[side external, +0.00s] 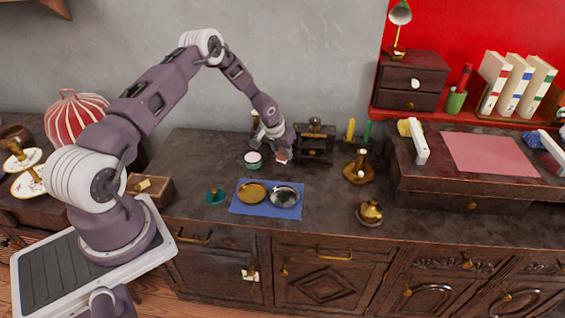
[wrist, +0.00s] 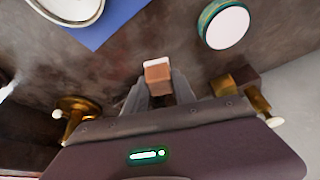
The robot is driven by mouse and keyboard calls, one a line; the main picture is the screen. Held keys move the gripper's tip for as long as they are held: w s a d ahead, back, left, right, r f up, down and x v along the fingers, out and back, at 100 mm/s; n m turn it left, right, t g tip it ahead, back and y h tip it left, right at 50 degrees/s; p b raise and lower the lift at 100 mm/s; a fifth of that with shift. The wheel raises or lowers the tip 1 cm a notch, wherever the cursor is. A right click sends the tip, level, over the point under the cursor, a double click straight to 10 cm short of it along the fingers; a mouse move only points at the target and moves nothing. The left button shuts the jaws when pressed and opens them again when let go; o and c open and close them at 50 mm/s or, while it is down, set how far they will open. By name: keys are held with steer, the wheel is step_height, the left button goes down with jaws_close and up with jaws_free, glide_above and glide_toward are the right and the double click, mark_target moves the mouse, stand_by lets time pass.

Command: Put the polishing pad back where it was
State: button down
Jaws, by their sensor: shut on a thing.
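My gripper (side external: 280,146) hangs above the dark counter, to the right of a round tin and behind a blue cloth. In the wrist view my gripper (wrist: 158,88) is shut on a small block, brown with a white end, which looks like the polishing pad (wrist: 158,73). The pad shows small and pale at the fingertips in the side view (side external: 282,157). Its gap to the counter is hard to tell. The tin (side external: 253,161) has a white top and a green rim; it also shows in the wrist view (wrist: 224,27).
The blue cloth (side external: 240,208) bears a gold dish (side external: 251,193) and a silver dish (side external: 285,196). A teal lidded piece (side external: 215,197) stands left of it. A dark rack (side external: 316,143) stands close right of my gripper. Brass pieces (side external: 358,168) (side external: 370,212) stand farther right.

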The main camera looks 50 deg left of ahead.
mark_target(283, 160)
steer(key=shift+f, duration=1.95)
steer(key=shift+f, duration=0.1)
steer(key=c, duration=1)
jaws_free()
steer(key=shift+c, duration=0.2)
